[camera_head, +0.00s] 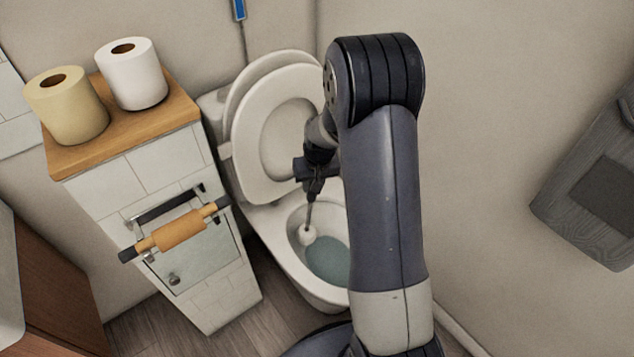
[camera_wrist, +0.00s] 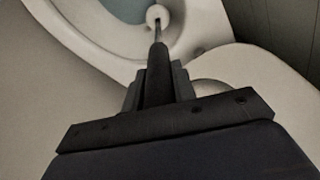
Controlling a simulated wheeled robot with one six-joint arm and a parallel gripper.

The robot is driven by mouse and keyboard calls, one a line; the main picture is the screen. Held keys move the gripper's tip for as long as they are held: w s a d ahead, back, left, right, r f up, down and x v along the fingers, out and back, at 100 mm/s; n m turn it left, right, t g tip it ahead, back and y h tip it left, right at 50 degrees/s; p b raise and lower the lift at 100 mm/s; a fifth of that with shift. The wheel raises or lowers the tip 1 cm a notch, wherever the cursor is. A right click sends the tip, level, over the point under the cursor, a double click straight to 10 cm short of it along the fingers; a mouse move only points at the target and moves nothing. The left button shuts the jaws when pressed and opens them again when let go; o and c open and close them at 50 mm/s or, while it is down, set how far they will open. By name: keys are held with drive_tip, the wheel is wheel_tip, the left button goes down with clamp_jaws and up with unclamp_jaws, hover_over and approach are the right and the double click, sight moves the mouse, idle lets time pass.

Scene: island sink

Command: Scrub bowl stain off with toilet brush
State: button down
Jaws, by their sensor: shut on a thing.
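The toilet brush (camera_head: 308,233) has a dark handle, a thin stem and a round white head. My gripper (camera_head: 314,182) is shut on the handle, above the bowl. The brush head is down inside the toilet bowl (camera_head: 293,225), near its left inner wall and above or at the edge of the water; I cannot tell whether it touches the wall. In the wrist view, my gripper (camera_wrist: 158,88) holds the dark handle, with the brush head (camera_wrist: 156,14) at the top beside the bluish water. The seat and lid are raised. No stain is clearly visible; my arm hides the bowl's right side.
A tiled cabinet with a wooden top (camera_head: 170,115) stands left of the toilet, carrying two paper rolls (camera_head: 133,75). A roll holder (camera_head: 180,231) sticks out from its front. A grey box-like fixture (camera_head: 590,185) is on the right wall.

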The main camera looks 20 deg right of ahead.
drive_tip(key=shift+w+d, duration=1.55)
drive_tip(key=shift+d, duration=2)
drive_tip(key=shift+s+a+f+b, duration=0.15)
drive_tip(key=shift+s+a, duration=0.25)
drive_tip(key=shift+a, duration=0.85)
drive_tip(key=shift+s+a+b, duration=0.1)
drive_tip(key=shift+s+a, duration=0.35)
drive_tip(key=shift+a, duration=0.75)
drive_tip(key=shift+s+a+f+b, duration=0.15)
drive_tip(key=shift+s+a, duration=0.25)
drive_tip(key=shift+a, duration=0.85)
drive_tip(key=w+d, duration=0.3)
drive_tip(key=d, duration=0.4)
drive_tip(key=shift+d, duration=0.2)
